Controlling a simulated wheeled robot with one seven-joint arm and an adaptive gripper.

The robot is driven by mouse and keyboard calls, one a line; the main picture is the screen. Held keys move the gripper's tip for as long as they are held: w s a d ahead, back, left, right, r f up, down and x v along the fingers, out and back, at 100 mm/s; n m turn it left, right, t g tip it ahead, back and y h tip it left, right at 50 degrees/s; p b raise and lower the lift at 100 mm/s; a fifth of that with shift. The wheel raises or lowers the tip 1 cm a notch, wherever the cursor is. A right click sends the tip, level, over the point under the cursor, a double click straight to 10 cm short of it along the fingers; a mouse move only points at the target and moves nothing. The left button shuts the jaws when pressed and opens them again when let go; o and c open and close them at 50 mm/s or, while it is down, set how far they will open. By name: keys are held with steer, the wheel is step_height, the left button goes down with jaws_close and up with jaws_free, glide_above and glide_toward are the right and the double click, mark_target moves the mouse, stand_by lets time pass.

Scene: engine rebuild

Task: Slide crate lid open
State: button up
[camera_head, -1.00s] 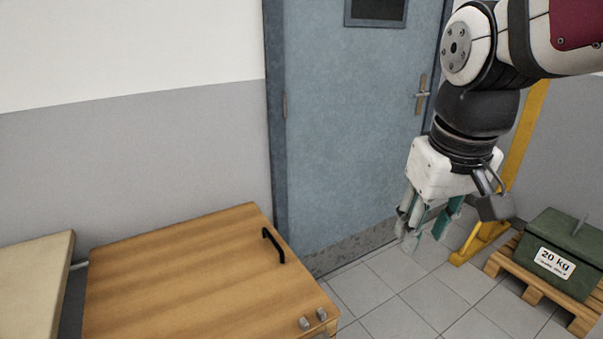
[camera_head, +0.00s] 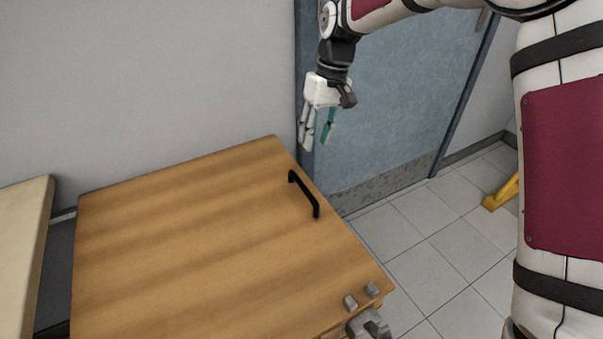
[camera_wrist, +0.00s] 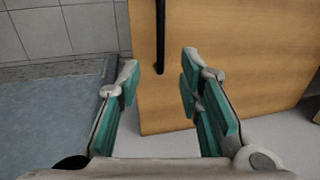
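The crate lid (camera_head: 190,240) is a flat wooden panel with wavy grain, lying level in the lower left of the head view. A black bar handle (camera_head: 304,194) stands near its right edge. My gripper (camera_head: 318,142) points down beyond the lid's far right corner, above and apart from the handle. In the wrist view the lid (camera_wrist: 235,50) fills the upper right, and the handle (camera_wrist: 160,38) shows ahead between the fingers. My gripper (camera_wrist: 160,75) is open there, with nothing between its green finger pads. What lies under the lid is hidden.
A pale board (camera_head: 22,245) lies left of the lid across a dark gap. Grey metal fittings (camera_head: 362,298) sit at the lid's near right corner. A blue door (camera_head: 410,110) and grey wall stand behind. Tiled floor (camera_head: 425,235) is clear at right; a yellow stand (camera_head: 503,192) is beyond.

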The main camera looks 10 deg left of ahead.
mark_target(304, 186)
steer(key=f, duration=0.4)
steer(key=s+a+f+b, duration=0.1)
steer(key=f, duration=0.4)
steer(key=a+f+b, duration=0.1)
steer(key=f, duration=0.3)
steer(key=shift+s+a+f, duration=0.15)
steer(key=shift+s+f, duration=0.1)
jaws_close()
